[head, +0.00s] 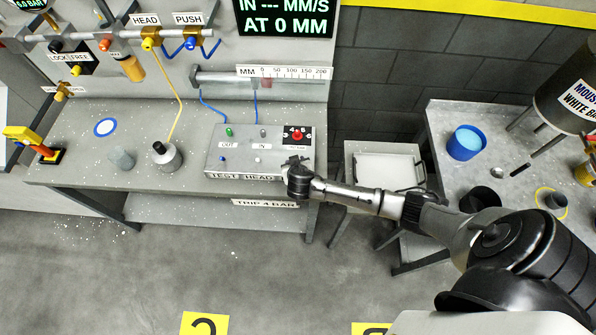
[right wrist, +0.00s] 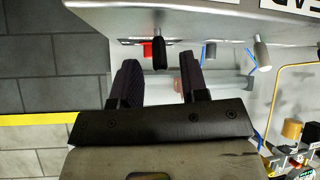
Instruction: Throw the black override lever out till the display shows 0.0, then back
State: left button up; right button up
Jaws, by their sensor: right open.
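The black override lever (right wrist: 160,53) shows in the right wrist view, sticking out from the grey test head box (right wrist: 240,18). In the head view my right gripper covers its place at the right front of the test head box (head: 236,160). My right gripper (right wrist: 158,68) is open, with one finger on each side of the lever and a visible gap to each. I cannot tell how deep the lever sits between them. The display (head: 283,16) reads "IN --- MM/S AT 0 MM". My left gripper is not in view.
A red button (head: 297,135) and small levers top the box. A grey bench (head: 80,176) holds a dark-topped pot (head: 167,157) to the left. A side table (head: 438,130) with a blue pail (head: 466,142) stands right. A white tray (head: 386,168) lies between.

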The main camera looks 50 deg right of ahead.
jog(key=v, duration=1.1)
jog(key=shift+s+a+r, duration=0.2)
jog(key=s+a+r+n+y, duration=0.4)
jog(key=a+r+n, duration=0.25)
jog(key=n, duration=0.35)
jog(key=s+a+f+m+g+y, duration=0.1)
jog(key=s+f+g, duration=0.1)
jog(key=s, duration=0.7)
jog(key=s+a+f+m+g+y, duration=0.1)
jog(key=s+f+g, duration=0.1)
jog(key=s, duration=0.7)
notch_tip(320, 180, up, 13)
jog(key=p, duration=1.3)
jog(key=shift+w+d+r+p, duration=0.2)
jog(key=shift+w+d+p, duration=0.05)
jog(key=shift+w+p, duration=0.1)
